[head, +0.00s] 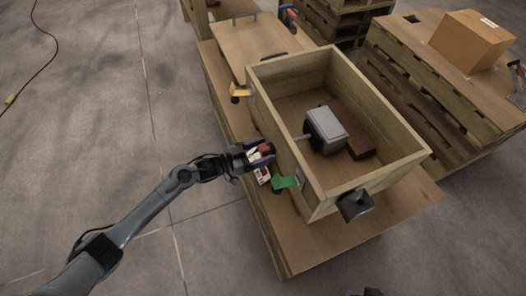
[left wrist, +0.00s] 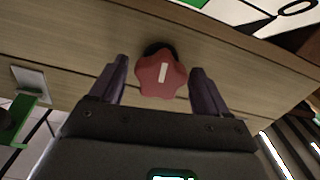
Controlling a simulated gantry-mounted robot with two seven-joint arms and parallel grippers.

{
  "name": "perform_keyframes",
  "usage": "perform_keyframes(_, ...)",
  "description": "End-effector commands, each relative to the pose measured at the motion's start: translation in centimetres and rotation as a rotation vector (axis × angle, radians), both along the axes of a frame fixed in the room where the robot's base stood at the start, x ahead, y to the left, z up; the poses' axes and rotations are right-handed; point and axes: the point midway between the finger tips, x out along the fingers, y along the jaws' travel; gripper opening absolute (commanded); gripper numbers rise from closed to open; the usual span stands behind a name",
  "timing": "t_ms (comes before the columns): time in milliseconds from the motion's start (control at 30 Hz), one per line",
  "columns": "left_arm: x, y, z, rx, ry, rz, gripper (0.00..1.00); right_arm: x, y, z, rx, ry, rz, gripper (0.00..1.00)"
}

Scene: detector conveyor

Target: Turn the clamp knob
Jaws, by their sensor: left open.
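The red lobed clamp knob (left wrist: 151,82) with a white bar mark sits on the wooden crate's side wall in the left wrist view. It also shows as a small red shape in the head view (head: 265,149). My left gripper (head: 260,155) is at the crate's left wall. Its two purple-grey fingers are open, one on each side of the knob, with a visible gap on both sides. I see no contact with the knob. My right gripper cannot be made out.
The wooden crate (head: 294,66) stands on a pallet table and holds a grey box (head: 326,125) and a brown block (head: 361,146). A cardboard box (head: 470,40) sits on another pallet.

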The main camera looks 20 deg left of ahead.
Motion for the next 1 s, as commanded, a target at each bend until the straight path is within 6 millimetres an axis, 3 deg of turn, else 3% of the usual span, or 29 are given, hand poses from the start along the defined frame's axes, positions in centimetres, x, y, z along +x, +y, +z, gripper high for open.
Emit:
perform_keyframes(367,0.32,-0.41,0.02,-0.001,0.001,0.0,0.76,0.01,0.12,-0.12,0.004,0.0,-0.003,0.43)
perform_keyframes(700,0.31,-0.39,0.01,0.0,0.0,0.0,0.27,0.01,0.04,-0.12,0.001,-0.001,0.0,0.43)
perform_keyframes(1000,0.3,-0.39,0.04,0.019,-0.022,0.0,0.25,0.0,-0.12,-0.02,-0.006,-0.001,0.004,0.43)
